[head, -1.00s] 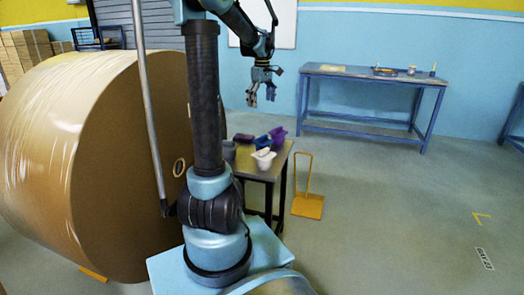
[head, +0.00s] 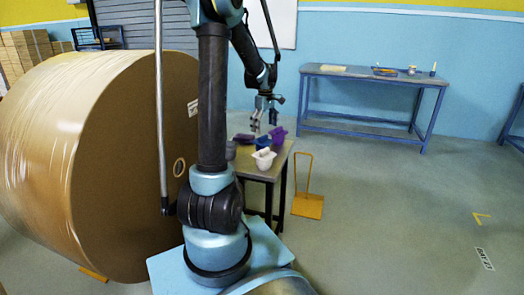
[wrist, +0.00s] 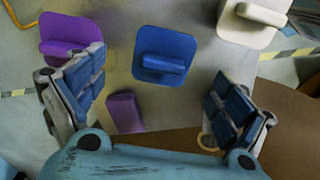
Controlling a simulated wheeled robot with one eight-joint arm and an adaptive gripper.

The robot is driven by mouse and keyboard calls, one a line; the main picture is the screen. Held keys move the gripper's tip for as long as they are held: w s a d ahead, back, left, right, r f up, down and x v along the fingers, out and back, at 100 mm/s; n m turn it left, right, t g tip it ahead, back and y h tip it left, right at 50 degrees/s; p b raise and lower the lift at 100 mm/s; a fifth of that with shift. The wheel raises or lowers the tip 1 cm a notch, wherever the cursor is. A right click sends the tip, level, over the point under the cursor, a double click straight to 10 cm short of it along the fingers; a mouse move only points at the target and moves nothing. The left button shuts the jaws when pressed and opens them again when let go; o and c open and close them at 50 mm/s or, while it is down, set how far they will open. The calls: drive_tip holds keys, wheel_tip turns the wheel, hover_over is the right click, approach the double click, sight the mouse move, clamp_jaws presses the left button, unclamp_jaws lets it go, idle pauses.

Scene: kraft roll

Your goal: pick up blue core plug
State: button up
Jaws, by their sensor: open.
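The blue core plug (head: 263,142) sits on the small table between a purple plug (head: 278,134) and a white plug (head: 264,159). In the wrist view the blue plug (wrist: 163,52) is a rounded square flange with a raised bar handle, lying beyond the fingertips, roughly midway between them from side to side. My gripper (head: 264,115) is above the table, pointing down. In the wrist view my gripper (wrist: 155,95) has its fingers wide apart with nothing held between them.
The small table (head: 262,174) also bears a dark purple block (wrist: 125,112) close to the blue plug. A big kraft roll (head: 135,165) stands left of the table. A yellow stand (head: 307,205) is on the floor to the right. A blue workbench (head: 370,75) stands at the back wall.

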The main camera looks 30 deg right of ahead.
sight(263, 136)
drive_tip(key=shift+w+a+f, duration=0.1)
drive_tip(key=shift+a+f, duration=0.1)
drive_tip(key=shift+f, duration=1.2)
drive_tip(key=shift+w+a+f, duration=0.1)
drive_tip(key=shift+a+f, duration=0.05)
drive_tip(key=shift+f, duration=1.2)
drive_tip(key=shift+s, duration=0.15)
drive_tip(key=c, duration=1.8)
